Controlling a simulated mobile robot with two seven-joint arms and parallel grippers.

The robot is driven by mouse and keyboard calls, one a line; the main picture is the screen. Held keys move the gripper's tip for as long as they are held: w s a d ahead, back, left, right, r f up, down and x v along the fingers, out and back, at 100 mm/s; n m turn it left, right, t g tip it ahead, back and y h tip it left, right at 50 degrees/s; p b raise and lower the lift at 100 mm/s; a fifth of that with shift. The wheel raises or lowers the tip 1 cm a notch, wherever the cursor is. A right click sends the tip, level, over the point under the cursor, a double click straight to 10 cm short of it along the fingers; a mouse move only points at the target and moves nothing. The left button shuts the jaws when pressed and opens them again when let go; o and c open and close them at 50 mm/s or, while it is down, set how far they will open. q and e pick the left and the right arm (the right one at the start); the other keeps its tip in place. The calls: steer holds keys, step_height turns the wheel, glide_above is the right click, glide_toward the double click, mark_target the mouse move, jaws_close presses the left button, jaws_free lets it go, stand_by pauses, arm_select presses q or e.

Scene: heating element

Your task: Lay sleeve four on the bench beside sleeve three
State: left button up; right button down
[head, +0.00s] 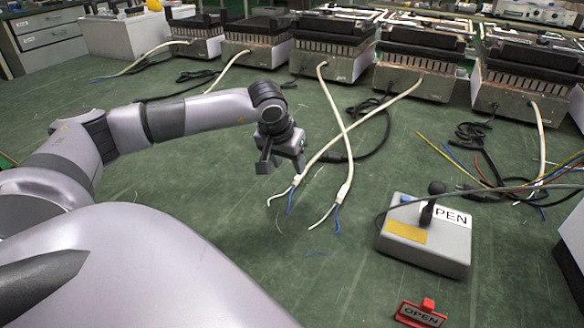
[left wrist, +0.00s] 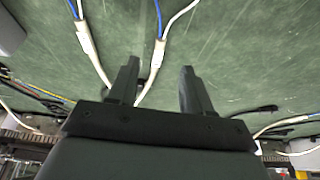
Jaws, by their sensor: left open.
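Two white cable sleeves cross on the green bench (head: 180,210). One (head: 323,156) runs from the heating unit right of the middle and ends at the left with bare white and blue wires. The other (head: 345,188) runs from the middle unit and ends just to its right. No sleeve numbers show. My left gripper (head: 280,160) is open and empty, just left of the first sleeve in the head view. In the left wrist view that sleeve (left wrist: 157,57) appears between the open fingers (left wrist: 159,68), apart from them; the other (left wrist: 86,40) lies left. My right gripper is out of view.
Heating units (head: 335,62) line the back with black cables near them. A grey switch box (head: 450,250) with a black lever and a red OPEN tag (head: 421,314) stand at the right. Loose coloured wires (head: 470,168) lie beyond.

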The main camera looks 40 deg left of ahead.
arm_select(q)
steer(key=v, duration=0.4)
steer(key=shift+s+r+p, duration=0.15)
steer(key=shift+r+p, duration=0.15)
steer(key=shift+r, duration=0.05)
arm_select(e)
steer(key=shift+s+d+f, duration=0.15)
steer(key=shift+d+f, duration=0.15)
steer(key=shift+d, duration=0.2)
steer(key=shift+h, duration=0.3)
